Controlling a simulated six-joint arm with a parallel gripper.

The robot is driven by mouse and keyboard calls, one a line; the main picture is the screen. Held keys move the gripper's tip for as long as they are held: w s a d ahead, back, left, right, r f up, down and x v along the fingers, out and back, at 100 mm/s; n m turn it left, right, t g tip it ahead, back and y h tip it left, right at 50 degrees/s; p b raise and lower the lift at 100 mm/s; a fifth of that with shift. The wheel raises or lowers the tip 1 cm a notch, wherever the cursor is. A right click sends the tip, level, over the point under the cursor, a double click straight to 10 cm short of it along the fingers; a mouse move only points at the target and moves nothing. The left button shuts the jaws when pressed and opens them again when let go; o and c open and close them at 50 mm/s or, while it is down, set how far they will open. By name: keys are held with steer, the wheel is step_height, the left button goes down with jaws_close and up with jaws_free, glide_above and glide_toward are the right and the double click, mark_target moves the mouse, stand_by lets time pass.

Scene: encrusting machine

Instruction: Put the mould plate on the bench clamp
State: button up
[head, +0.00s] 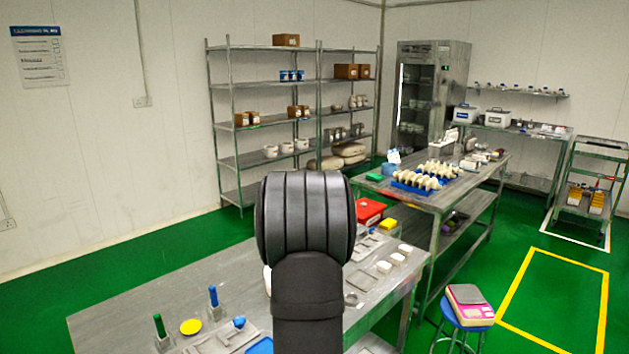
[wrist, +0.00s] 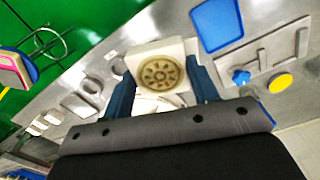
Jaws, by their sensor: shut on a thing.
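The mould plate (wrist: 157,71) appears to be the cream block with a round, brown, flower-patterned face in the wrist view. My gripper (wrist: 163,88) is shut on it, with one blue finger at each side. The patterned face is turned to the wrist camera. In the head view my dark arm hides the gripper and nearly all of the plate. The bench clamp looks to be the grey metal fixture with a blue knob (head: 238,323) at the front of the near bench. It also shows right of my gripper in the wrist view (wrist: 262,62). Nothing is seen on it.
A blue tray (wrist: 217,24) lies beside the clamp. White blocks (head: 384,267) and a red box (head: 369,211) stand farther right.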

steer(key=shift+w+d+m, duration=0.4)
steer(key=shift+d+m, duration=0.15)
steer(key=shift+d, duration=0.1)
steer(key=shift+w+d+m, duration=0.35)
steer(key=shift+d+m, duration=0.2)
steer(key=shift+d, duration=0.05)
steer(key=w+a+f+m, duration=0.1)
steer(key=w+a+m, duration=0.55)
steer(key=m, duration=0.55)
glide_above(253, 312)
step_height(253, 312, down, 8)
steer(key=shift+s+d+r, duration=0.1)
steer(key=shift+d+r, duration=0.05)
steer(key=shift+f, duration=2)
steer(key=o, duration=1)
steer(key=shift+f, duration=0.15)
steer(key=shift+o, duration=0.2)
